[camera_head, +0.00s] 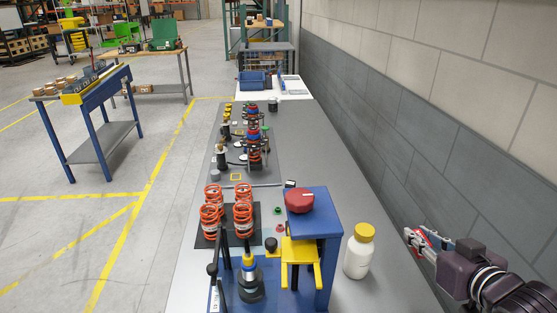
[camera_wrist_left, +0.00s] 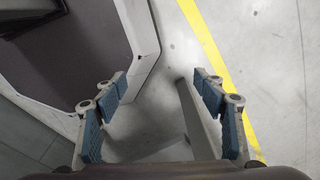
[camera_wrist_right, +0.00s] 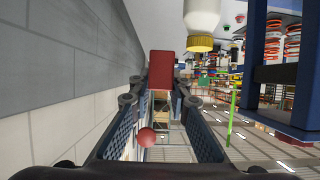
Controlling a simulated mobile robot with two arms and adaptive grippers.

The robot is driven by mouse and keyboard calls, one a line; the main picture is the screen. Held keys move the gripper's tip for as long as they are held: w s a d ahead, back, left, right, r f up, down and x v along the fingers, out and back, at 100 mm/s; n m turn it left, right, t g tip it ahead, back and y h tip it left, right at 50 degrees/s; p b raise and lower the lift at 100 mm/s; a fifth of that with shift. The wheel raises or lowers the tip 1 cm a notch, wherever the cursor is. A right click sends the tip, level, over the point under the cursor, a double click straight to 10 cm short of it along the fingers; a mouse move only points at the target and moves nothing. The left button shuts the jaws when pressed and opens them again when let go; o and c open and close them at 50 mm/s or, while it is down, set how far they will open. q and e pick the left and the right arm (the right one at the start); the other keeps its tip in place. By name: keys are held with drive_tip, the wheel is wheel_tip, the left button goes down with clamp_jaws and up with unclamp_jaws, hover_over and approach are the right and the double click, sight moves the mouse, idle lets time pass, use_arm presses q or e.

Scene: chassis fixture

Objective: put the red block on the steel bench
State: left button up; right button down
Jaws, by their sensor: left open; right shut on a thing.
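The red block (camera_wrist_right: 161,70) is held between the fingertips of my right gripper (camera_wrist_right: 160,92) in the right wrist view. In the head view my right gripper (camera_head: 422,240) is shut beyond the right edge of the bench, beside the wall. A little red shows at its fingertips, and most of the block is hidden there. The steel bench (camera_head: 350,295) is the long grey table running through the middle of the head view. My left gripper (camera_wrist_left: 160,88) is open and empty above the floor in the left wrist view. It is outside the head view.
A white bottle with a yellow cap (camera_head: 358,252) stands on the bench near its right edge. Left of it is a blue stand (camera_head: 328,228) with a red octagonal piece (camera_head: 299,201) on top. Orange springs (camera_head: 243,215) stand further left. The bench's right strip beyond the bottle is clear.

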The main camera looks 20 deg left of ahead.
drive_tip(key=shift+w+d+r, duration=0.15)
drive_tip(key=shift+w+r, duration=0.15)
drive_tip(key=shift+r, duration=0.05)
drive_tip(key=shift+f, duration=0.15)
hover_over(395, 297)
wheel_tip(395, 297, down, 15)
drive_tip(key=shift+r+p, duration=0.2)
drive_tip(key=shift+p, duration=0.25)
drive_tip(key=shift+f, duration=2.55)
use_arm(q)
drive_tip(key=shift+w+d+r, duration=0.35)
drive_tip(key=shift+w+r, duration=0.35)
drive_tip(key=shift+w, duration=0.1)
use_arm(e)
drive_tip(key=c, duration=1.8)
unclamp_jaws()
drive_tip(key=b+v, duration=0.1)
drive_tip(key=v, duration=0.9)
drive_tip(key=shift+s+d+r, duration=0.1)
drive_tip(key=shift+s, duration=0.25)
use_arm(q)
drive_tip(key=shift+f, duration=0.75)
use_arm(e)
drive_tip(key=shift+s+d+r, duration=0.2)
drive_tip(key=shift+s+r, duration=0.15)
drive_tip(key=shift+s, duration=0.2)
